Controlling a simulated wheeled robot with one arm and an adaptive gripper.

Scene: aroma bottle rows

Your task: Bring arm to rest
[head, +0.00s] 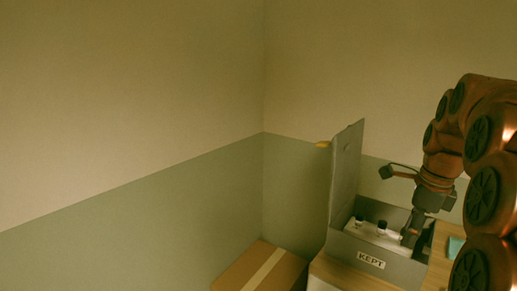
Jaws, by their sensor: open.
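My arm is copper-coloured and reaches in from the right edge. My gripper (409,238) points down at the right part of a grey box (400,270) labelled KEPT. It is open, though its fingertips are small and dark in this view. I cannot tell whether they touch anything in the box. Two dark-capped bottles (382,228) stand in a white insert inside the box, to the left of the gripper. The box's lid (346,175) stands upright at its left side.
The box stands on a wooden table (325,268). A teal item (456,246) lies right of it, partly hidden by my arm. A taped cardboard box (255,270) is at the lower left. Walls meet in a corner behind. Open space lies above and left of the lid.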

